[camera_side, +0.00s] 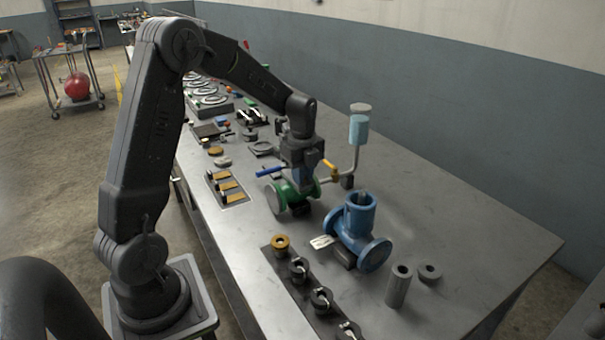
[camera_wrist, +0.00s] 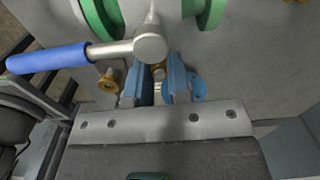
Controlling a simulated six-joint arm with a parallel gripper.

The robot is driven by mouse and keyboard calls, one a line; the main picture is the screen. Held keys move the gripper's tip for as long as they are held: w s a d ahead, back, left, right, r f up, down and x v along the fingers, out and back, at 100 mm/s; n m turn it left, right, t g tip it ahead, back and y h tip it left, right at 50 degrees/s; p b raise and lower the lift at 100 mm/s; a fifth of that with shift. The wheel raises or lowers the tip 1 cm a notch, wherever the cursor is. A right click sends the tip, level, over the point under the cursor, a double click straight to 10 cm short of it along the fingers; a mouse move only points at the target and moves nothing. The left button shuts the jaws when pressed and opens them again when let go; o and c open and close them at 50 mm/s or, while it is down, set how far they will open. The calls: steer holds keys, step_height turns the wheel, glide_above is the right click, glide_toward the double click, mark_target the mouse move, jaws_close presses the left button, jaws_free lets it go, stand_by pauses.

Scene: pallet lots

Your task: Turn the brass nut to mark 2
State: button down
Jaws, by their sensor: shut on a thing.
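My gripper (camera_wrist: 161,72) points down at the green valve (camera_side: 278,200) in the side view. Its blue fingers are closed around a small brass piece, which looks like the brass nut (camera_wrist: 158,74) and is mostly hidden between them. The valve's green flanges show at the top of the wrist view (camera_wrist: 210,12). The blue-handled lever (camera_wrist: 48,58) reaches left from a grey hub beside the fingers. A second brass piece (camera_wrist: 107,80) lies left of the fingers. I cannot make out any numbered mark.
A bent pipe with a light blue cup (camera_side: 358,128) stands right of my gripper, with a yellow handle (camera_side: 331,172) near its lower end. A blue flanged fitting (camera_side: 360,215) stands in front. A dark strip with rings (camera_side: 298,268) lies nearer.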

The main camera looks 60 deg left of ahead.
steer(key=n, duration=0.6)
stand_by(0.5)
steer(key=c, duration=1.1)
jaws_free()
steer(key=shift+o, duration=0.2)
step_height(320, 180, up, 14)
steer(key=shift+c, duration=0.2)
